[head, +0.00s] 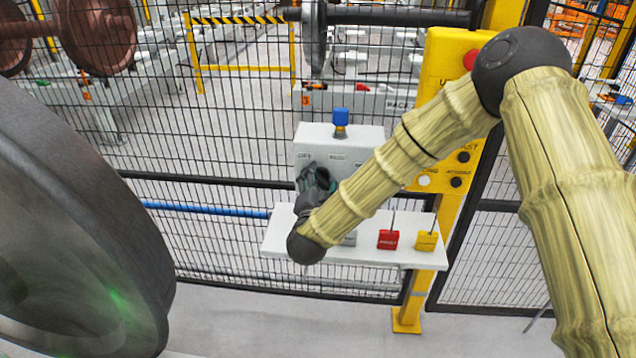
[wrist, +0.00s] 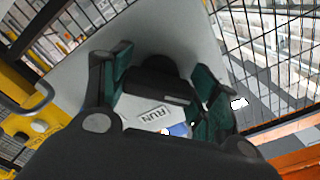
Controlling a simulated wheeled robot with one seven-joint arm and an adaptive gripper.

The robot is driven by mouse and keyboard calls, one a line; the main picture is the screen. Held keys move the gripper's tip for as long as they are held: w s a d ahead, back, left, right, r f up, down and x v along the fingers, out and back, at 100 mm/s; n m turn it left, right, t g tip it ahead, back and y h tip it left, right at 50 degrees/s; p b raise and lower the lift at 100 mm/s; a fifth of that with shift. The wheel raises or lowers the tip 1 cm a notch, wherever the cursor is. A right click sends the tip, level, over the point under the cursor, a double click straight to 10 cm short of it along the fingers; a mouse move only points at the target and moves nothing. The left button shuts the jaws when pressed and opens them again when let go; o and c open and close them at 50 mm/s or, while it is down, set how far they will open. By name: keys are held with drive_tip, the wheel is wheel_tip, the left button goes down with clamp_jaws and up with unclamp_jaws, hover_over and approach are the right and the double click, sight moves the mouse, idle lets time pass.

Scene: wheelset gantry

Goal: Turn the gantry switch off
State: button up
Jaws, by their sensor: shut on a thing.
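The gantry switch is on a light grey box (head: 367,135) mounted at the mesh fence, seen in the middle of the head view. My gripper (head: 316,178) is at the left part of the box's front face and hides the switch knob there. In the wrist view, the dark knob (wrist: 158,80) sits between the two green-padded fingers of my gripper (wrist: 165,88), which is shut on it. A label reading RUN (wrist: 156,113) shows beside the knob on the box face. Which position the knob points to cannot be told.
A white shelf (head: 283,238) below the box carries a red padlock-like block (head: 388,240) and a yellow one (head: 427,241). A blue piece (head: 341,117) stands on the box. A yellow button panel (head: 437,75) is at right; a large dark wheel (head: 120,200) fills the left.

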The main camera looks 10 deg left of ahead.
drive_tip(key=shift+f+n, duration=0.1)
drive_tip(key=shift+n, duration=0.2)
idle(0.4)
drive_tip(key=o, duration=1)
drive_tip(key=shift+o, duration=0.2)
drive_tip(key=s, duration=1.2)
drive_tip(key=shift+d, duration=0.3)
